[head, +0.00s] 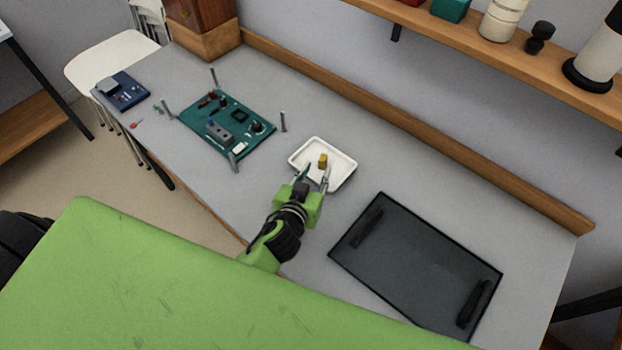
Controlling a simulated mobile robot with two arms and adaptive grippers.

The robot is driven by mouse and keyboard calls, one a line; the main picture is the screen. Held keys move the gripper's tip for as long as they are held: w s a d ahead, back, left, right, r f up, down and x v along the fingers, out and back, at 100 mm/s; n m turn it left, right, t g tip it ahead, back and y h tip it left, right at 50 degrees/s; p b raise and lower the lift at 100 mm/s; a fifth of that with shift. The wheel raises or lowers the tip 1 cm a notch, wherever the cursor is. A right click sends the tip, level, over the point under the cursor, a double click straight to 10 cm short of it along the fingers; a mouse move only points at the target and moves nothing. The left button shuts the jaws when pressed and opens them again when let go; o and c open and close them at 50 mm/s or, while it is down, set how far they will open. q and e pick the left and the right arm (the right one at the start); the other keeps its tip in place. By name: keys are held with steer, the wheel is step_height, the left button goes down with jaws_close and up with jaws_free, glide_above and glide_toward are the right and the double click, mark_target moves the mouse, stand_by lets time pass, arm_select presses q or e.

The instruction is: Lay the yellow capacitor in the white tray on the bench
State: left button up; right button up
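The yellow capacitor (322,160) is a small block seen against the inside of the white tray (343,168), and it appears to stand upright on the tray's floor. The tray is shallow with a raised rim and sits on the grey bench (260,195) near the middle of the view. My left gripper (317,171) reaches over the tray's near edge. Its two fingers are spread apart, with the capacitor just beyond and between the tips; no contact shows. My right gripper is not in view.
A green circuit board (240,140) with upright metal posts lies left of the tray. A dark flat panel with two handles (420,262) lies to the right. A small blue device (122,92) sits at the far left. A wooden shelf (480,50) hangs above the back edge.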

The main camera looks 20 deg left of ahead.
arm_select(q)
steer(key=shift+v, duration=1.9)
